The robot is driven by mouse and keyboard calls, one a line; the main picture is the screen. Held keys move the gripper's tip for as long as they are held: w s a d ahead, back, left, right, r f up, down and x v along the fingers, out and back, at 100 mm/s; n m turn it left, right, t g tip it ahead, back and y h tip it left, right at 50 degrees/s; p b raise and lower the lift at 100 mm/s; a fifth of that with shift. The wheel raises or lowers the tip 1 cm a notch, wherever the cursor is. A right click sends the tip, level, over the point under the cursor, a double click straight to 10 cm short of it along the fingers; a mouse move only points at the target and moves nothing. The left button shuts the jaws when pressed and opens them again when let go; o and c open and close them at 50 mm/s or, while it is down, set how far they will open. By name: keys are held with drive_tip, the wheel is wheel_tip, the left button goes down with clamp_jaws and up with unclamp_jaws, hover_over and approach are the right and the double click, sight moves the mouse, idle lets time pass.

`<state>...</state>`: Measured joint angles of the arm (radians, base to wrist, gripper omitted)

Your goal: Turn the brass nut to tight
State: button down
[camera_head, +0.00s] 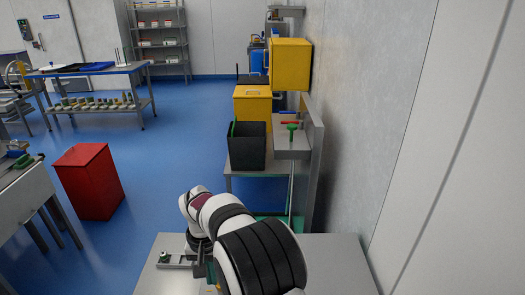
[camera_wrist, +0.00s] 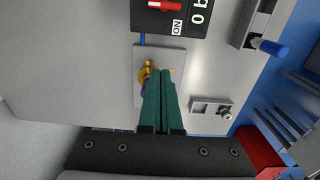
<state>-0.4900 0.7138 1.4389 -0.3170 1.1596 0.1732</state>
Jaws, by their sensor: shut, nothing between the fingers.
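The brass nut (camera_wrist: 146,73) shows in the wrist view as a yellow shape on a light grey plate (camera_wrist: 172,54), just past my fingertips and partly hidden by them. A small purple part lies against it at the left finger. My gripper (camera_wrist: 162,74) has two long green fingers side by side, shut with nothing between them. Its tips overlap the nut in the picture; I cannot tell whether they touch it. In the head view my white and black arm covers this part of the bench (camera_head: 335,262), and the nut is hidden there.
In the wrist view a black panel (camera_wrist: 200,17) with a red switch stands beyond the plate. A grey bracket with a blue-handled part (camera_wrist: 273,48) is at upper right. A small fixture with a green knob (camera_wrist: 224,112) is at right. A red bin (camera_head: 90,181) stands on the floor.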

drive_tip(key=d+f, duration=0.1)
drive_tip(key=f, duration=0.1)
drive_tip(key=d+f, duration=0.1)
drive_tip(key=f, duration=0.1)
drive_tip(key=d+f, duration=0.1)
drive_tip(key=f, duration=0.1)
drive_tip(key=shift+w, duration=0.15)
idle(0.4)
drive_tip(key=shift+w, duration=0.25)
idle(0.5)
drive_tip(key=shift+a, duration=0.25)
drive_tip(key=shift+s+a, duration=0.15)
drive_tip(key=shift+a, duration=0.9)
drive_tip(key=shift+w, duration=0.2)
